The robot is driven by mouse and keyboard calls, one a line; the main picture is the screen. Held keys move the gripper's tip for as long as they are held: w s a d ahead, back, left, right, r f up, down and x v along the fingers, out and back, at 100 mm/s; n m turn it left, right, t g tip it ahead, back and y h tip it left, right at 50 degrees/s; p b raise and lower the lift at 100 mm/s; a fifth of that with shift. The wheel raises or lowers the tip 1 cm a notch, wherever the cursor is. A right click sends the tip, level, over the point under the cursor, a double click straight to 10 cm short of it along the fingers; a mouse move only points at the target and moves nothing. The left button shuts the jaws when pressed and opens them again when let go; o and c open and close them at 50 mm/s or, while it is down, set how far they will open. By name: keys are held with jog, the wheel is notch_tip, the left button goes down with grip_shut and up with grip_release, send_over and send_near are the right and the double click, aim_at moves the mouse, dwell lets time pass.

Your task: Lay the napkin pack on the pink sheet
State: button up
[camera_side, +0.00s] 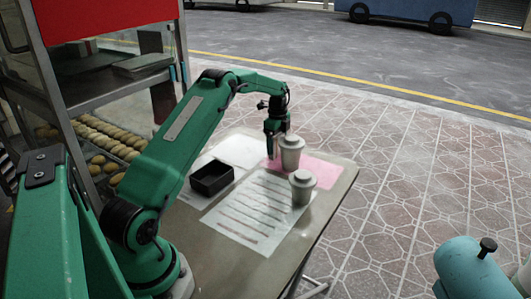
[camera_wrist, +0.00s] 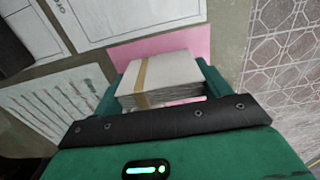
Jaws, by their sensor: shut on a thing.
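The napkin pack (camera_wrist: 165,78) is a white stack with a tan band around it. It fills the space between the green fingers of my gripper (camera_wrist: 165,72) in the wrist view, and my gripper is shut on it. The pink sheet (camera_wrist: 185,42) shows beyond the pack, partly hidden by it. In the side view my gripper (camera_side: 272,148) points down over the left part of the pink sheet (camera_side: 322,172), near the table's far side. I cannot make out the pack there, and I cannot tell whether it touches the sheet.
A lidded pale cup (camera_side: 291,153) stands at the pink sheet, close beside my gripper in the picture. Another lidded cup (camera_side: 302,190) stands nearer, by the printed sheet (camera_side: 245,212). A black tray (camera_side: 212,180) and a white sheet (camera_side: 240,150) lie to the left.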

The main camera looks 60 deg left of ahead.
aim_at(277, 136)
jog(key=shift+f, duration=0.3)
jog(key=shift+f, duration=0.15)
jog(key=o, duration=1)
jog(key=shift+o, duration=0.2)
notch_tip(277, 136, up, 12)
jog(key=shift+r, duration=0.2)
jog(key=shift+r, duration=0.1)
